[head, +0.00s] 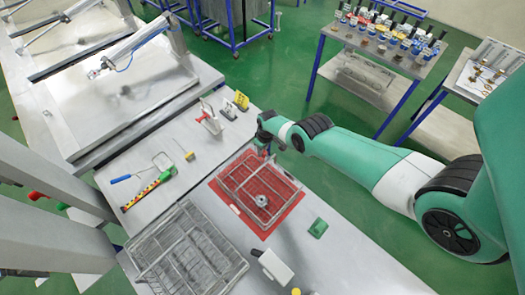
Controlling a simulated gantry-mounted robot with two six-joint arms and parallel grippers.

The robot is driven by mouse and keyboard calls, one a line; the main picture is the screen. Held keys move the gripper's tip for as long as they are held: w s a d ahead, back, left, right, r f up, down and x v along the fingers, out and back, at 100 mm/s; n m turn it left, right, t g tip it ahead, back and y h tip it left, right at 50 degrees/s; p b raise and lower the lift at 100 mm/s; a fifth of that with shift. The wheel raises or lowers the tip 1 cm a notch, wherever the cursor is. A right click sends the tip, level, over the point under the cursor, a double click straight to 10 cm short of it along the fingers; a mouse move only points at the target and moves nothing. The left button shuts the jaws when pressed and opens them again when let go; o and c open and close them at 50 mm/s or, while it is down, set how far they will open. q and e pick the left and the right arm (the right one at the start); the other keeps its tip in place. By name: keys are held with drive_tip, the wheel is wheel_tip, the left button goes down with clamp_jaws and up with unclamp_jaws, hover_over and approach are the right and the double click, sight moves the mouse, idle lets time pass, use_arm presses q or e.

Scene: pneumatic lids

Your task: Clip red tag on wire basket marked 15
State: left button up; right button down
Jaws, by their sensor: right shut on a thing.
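A wire basket (233,181) sits on a red mat (284,213) in the middle of the bench, with a round metal part (261,200) inside it. A second wire basket (186,254) stands at the near left. No number can be read on either basket. My right gripper (264,152) is at the far rim of the basket on the mat, shut on a small red thing that looks like the red tag; the fingers mostly hide it. I cannot tell whether the tag touches the rim. My left gripper is out of view.
A white-and-grey block (274,266) and a green piece (318,228) lie near the baskets. Yellow and black blocks (241,100) stand at the back edge. Lidded tanks (100,90) are at the far left.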

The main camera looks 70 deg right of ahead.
drive_tip(key=c, duration=0.7)
unclamp_jaws()
drive_tip(key=shift+o, duration=0.3)
drive_tip(key=o, duration=0.3)
drive_tip(key=shift+o, duration=0.2)
wheel_tip(320, 180, up, 7)
drive_tip(key=p, duration=0.7)
